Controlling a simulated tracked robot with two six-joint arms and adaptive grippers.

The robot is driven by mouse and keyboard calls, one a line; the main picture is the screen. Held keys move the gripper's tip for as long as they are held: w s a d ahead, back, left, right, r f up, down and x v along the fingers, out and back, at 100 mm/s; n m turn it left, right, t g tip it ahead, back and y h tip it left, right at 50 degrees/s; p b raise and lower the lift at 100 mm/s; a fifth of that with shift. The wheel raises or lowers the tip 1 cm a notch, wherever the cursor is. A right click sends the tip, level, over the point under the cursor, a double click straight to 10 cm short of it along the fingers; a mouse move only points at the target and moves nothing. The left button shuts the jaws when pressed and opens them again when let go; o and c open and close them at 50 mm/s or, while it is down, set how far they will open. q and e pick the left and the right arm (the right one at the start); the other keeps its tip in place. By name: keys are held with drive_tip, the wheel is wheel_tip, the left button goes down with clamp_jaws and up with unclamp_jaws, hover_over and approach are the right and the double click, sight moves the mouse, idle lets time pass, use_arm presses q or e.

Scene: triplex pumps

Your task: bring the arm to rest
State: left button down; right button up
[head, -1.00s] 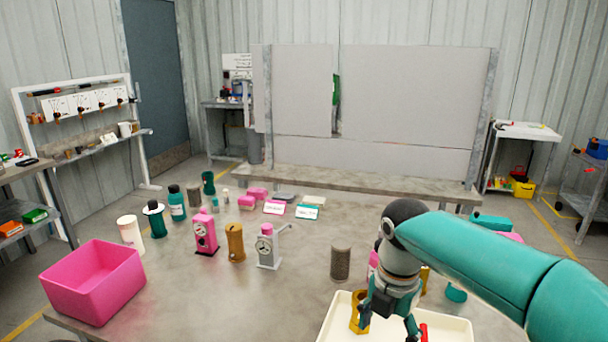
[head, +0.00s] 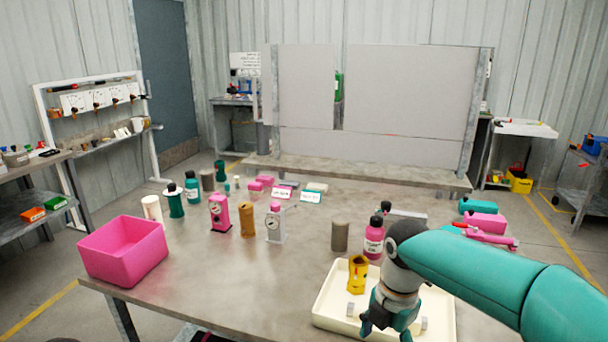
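My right arm comes in from the right, teal with a dark elbow joint. Its gripper (head: 387,332) points down over the front of the cream tray (head: 329,292). The fingers look spread apart, and I see nothing held between them, though the tips are at the picture's lower edge. A yellow part (head: 357,274) stands in the tray behind the gripper. Small grey pieces (head: 351,309) show in the tray beside the gripper. My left gripper is not in view.
A pink bin (head: 122,262) stands at the table's left front. Bottles, a pink pump (head: 219,212), a grey pump (head: 275,224) and a brown cylinder (head: 340,237) stand across the table. A pink bottle (head: 374,238) stands close behind my arm. The front middle is clear.

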drive_tip(key=s+a+f+m+y+p, duration=0.1)
drive_tip(key=s+f+m, duration=0.2)
drive_tip(key=f+m, duration=0.6)
drive_tip(key=s+a+f+m+y+p, duration=0.1)
drive_tip(key=s+a+f+m+y, duration=0.2)
drive_tip(key=f, duration=1.1)
drive_tip(key=s+d+f+m, duration=0.1)
drive_tip(key=s+f+m, duration=0.3)
drive_tip(key=s+m, duration=0.3)
drive_tip(key=s+f+m, duration=0.4)
drive_tip(key=s+m, duration=0.3)
drive_tip(key=m, duration=0.1)
drive_tip(key=shift+d+f+m+t+p, duration=0.3)
drive_tip(key=shift+d+m+p, duration=0.05)
drive_tip(key=shift+d+m, duration=0.05)
